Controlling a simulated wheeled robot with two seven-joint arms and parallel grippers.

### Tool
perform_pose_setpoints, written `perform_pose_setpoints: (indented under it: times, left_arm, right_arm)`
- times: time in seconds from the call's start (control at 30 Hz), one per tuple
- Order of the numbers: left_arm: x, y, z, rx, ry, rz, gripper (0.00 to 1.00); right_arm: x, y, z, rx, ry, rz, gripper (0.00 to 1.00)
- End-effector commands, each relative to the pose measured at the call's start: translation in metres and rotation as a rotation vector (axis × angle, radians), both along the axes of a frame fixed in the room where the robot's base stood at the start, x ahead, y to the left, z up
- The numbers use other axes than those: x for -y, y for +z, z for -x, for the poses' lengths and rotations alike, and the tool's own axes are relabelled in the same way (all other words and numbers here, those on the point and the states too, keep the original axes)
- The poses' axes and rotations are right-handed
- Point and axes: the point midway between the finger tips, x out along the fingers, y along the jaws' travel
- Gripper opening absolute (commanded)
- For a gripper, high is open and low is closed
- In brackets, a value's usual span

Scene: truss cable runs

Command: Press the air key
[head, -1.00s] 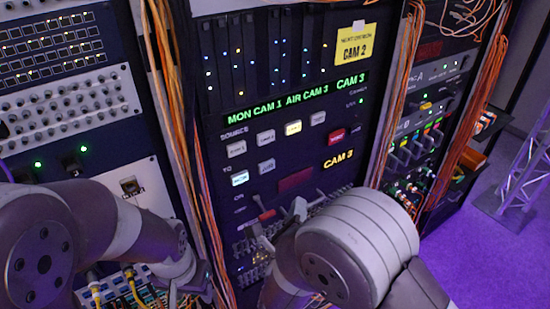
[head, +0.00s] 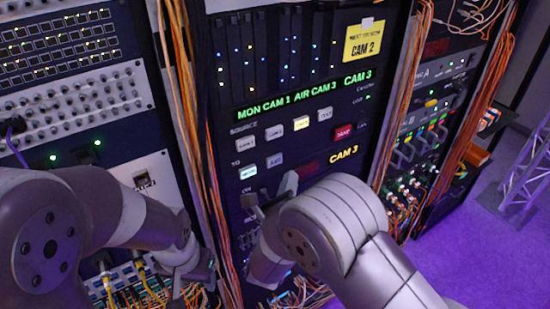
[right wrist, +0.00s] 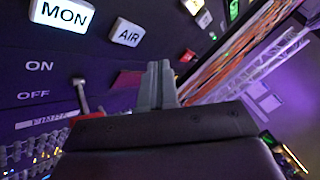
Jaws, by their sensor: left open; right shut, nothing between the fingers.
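The air key (head: 276,160), a dim grey square marked AIR, sits on the dark panel to the right of the brighter, white-lit MON key (head: 248,172). In the right wrist view the air key (right wrist: 127,32) is up and left of the fingertips, with the MON key (right wrist: 62,14) further left. My right gripper (head: 290,182) is shut and empty, just below and right of the air key. Its closed fingers (right wrist: 160,65) look apart from the key; their gap to the panel is unclear. My left gripper (head: 205,268) is open, low at the left by the cables.
Above is a row of source keys, with one lit yellowish (head: 300,124), and a red TAKE key (head: 343,132). Orange cable bundles (head: 187,110) run down both sides of the panel.

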Motion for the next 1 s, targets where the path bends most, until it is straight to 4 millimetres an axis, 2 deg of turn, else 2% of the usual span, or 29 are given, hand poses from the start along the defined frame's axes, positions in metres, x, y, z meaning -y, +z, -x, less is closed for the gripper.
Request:
perform_pose_setpoints:
  times: [0.1,0.3,1.0]
  left_arm:
    - [0.0,-0.01,0.0,0.0,0.0,0.0,0.53]
    - [0.0,-0.016,0.0,0.0,0.0,0.0,0.53]
    - [0.0,-0.016,0.0,0.0,0.0,0.0,0.53]
  right_arm:
    - [-0.008,-0.005,-0.012,0.002,-0.001,-0.002,0.0]
    - [-0.016,-0.002,-0.023,0.001,-0.001,-0.002,0.0]
    - [-0.018,0.0,-0.025,0.0,0.0,0.0,0.0]
